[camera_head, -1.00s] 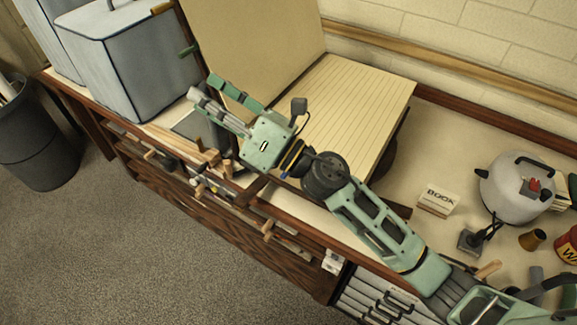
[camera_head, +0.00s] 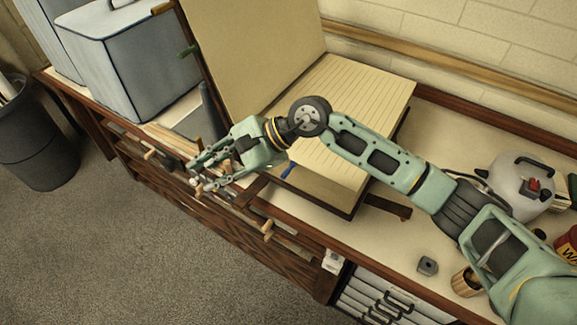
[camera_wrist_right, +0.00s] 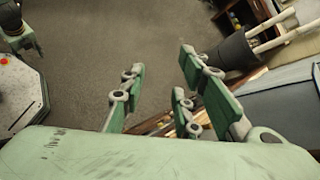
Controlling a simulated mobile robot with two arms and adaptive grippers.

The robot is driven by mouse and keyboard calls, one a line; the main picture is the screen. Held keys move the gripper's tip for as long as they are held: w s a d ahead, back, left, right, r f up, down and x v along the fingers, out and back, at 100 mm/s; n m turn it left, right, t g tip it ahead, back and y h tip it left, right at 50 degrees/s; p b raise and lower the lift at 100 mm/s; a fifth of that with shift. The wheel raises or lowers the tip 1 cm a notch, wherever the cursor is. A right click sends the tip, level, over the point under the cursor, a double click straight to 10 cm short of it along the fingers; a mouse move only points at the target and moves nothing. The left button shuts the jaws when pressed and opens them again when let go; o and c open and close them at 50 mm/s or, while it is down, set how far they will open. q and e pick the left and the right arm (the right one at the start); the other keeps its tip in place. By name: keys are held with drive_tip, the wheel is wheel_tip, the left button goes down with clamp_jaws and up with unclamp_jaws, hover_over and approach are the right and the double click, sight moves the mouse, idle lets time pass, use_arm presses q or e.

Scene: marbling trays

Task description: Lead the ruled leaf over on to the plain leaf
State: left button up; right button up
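The ruled leaf (camera_head: 355,100) lies flat on the right side of the open book, its lines showing. The plain leaf (camera_head: 255,50) slopes up at the left behind the hinge. My right gripper (camera_head: 200,170) is over the desk's front edge, left of the ruled leaf and apart from both leaves. Its fingers (camera_wrist_right: 160,100) are spread with nothing between them. My right wrist and forearm cover the front part of the ruled leaf. My left gripper is outside the head view; a green and grey part at the upper left of the wrist view may be it.
Grey-blue boxes (camera_head: 130,65) stand left of the book. A dark bin (camera_head: 35,140) stands on the floor. A pale kettle-like pot (camera_head: 518,185) is partly behind my arm at the right. Wooden pegs and drawers line the desk front.

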drive_tip(key=w+d+f+n+t+h, duration=0.1)
drive_tip(key=w+d+f+n+h, duration=0.3)
drive_tip(key=d, duration=0.5)
drive_tip(key=h, duration=0.5)
approach(288, 171)
drive_tip(key=shift+t, duration=0.4)
drive_tip(key=shift+s+p+x, duration=0.2)
drive_tip(key=shift+p+x, duration=0.45)
drive_tip(key=shift+x, duration=0.8)
drive_tip(key=shift+s+p+x, duration=0.2)
drive_tip(key=shift+p+x, duration=0.45)
drive_tip(key=shift+x, duration=0.75)
drive_tip(key=shift+p+x, duration=0.3)
drive_tip(key=shift+x, duration=0.95)
clamp_jaws()
